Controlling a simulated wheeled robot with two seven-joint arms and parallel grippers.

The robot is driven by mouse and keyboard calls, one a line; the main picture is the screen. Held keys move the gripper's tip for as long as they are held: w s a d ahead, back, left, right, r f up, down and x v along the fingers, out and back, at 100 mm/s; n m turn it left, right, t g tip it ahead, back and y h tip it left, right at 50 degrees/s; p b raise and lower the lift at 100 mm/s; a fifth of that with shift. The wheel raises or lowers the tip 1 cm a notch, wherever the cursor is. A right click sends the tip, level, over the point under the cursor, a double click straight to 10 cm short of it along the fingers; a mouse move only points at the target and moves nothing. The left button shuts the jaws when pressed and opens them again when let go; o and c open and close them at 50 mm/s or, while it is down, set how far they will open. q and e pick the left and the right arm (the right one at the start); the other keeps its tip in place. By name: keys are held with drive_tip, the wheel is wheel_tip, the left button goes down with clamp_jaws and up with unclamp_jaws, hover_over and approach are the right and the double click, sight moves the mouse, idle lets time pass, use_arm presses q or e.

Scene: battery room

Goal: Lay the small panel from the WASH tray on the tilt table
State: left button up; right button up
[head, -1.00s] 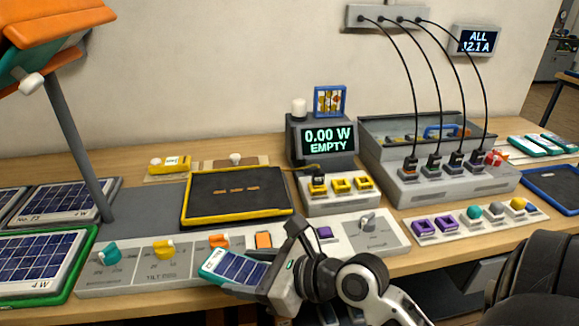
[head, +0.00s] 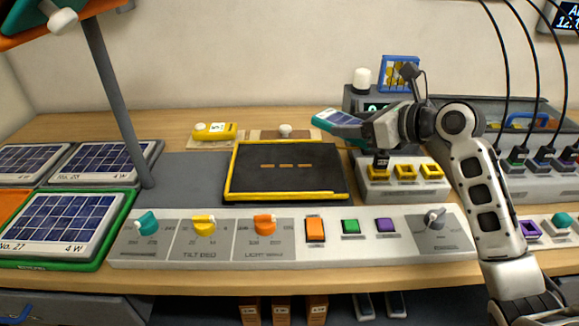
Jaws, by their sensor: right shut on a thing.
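My right gripper (head: 364,130) is shut on a small solar panel (head: 336,119) with blue cells and a teal edge. It holds the panel in the air, above the back right corner of the tilt table as seen here. The tilt table (head: 285,183) is a dark bed with a yellow rim and orange dashes in the middle; nothing lies on it. No WASH label can be read in this view. My left gripper is not in view.
A control strip (head: 290,245) with knobs and buttons runs along the front. A green tray (head: 104,238) with a larger panel stands at left, below a grey lamp post (head: 115,105). A meter with yellow sockets (head: 405,190) stands right of the bed.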

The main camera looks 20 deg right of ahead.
drive_tip(key=w+a+f, duration=0.1)
drive_tip(key=w+a, duration=0.1)
drive_tip(key=w+a+f, duration=0.1)
drive_tip(key=a, duration=0.1)
drive_tip(key=w+a+f, duration=0.1)
drive_tip(key=w+a, duration=0.1)
drive_tip(key=shift+w+f, duration=0.2)
drive_tip(key=shift+w, duration=0.1)
hover_over(292, 168)
drive_tip(key=f, duration=0.5)
drive_tip(key=shift+s+d+f, duration=0.15)
drive_tip(key=shift+s+d, duration=0.05)
drive_tip(key=shift+d, duration=0.05)
drive_tip(key=f, duration=0.3)
drive_tip(key=shift+w+a+f, duration=0.2)
drive_tip(key=shift+f, duration=0.25)
drive_tip(key=shift+f, duration=0.1)
drive_tip(key=o, duration=1.1)
drive_tip(key=shift+f, duration=0.1)
